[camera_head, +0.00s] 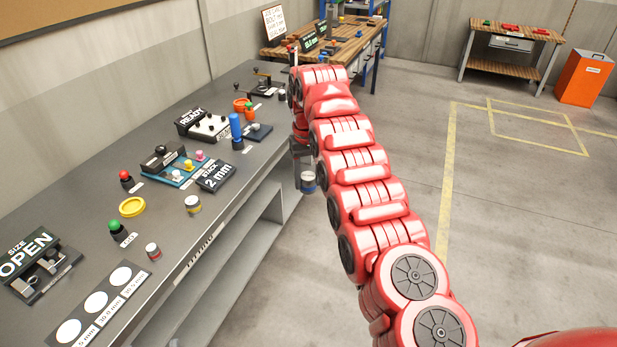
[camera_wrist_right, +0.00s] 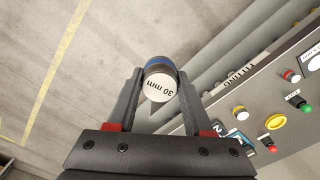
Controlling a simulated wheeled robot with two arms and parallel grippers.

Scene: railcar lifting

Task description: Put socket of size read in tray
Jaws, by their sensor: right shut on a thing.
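My right gripper (camera_head: 303,158) hangs past the front edge of the grey bench. In the right wrist view, its fingers (camera_wrist_right: 160,86) are shut on a socket (camera_wrist_right: 160,84) with a blue band and a face marked "30 mm". This blue-banded socket (camera_head: 308,183) hangs below the gripper in the head view. A yellow-banded socket (camera_head: 193,204) and a red-banded socket (camera_head: 153,251) stand on the bench. A strip with white circles and mm labels (camera_head: 97,301) lies at the near end. A blue tray (camera_head: 171,173) holds small coloured pieces. My left gripper is out of view.
The grey bench (camera_head: 168,228) carries an "OPEN" size sign (camera_head: 27,252), a "STACK 2 mm" sign (camera_head: 215,176), a yellow ring (camera_head: 132,206), a green button (camera_head: 117,229) and a red button (camera_head: 126,177). A wooden bench (camera_head: 345,48) stands beyond.

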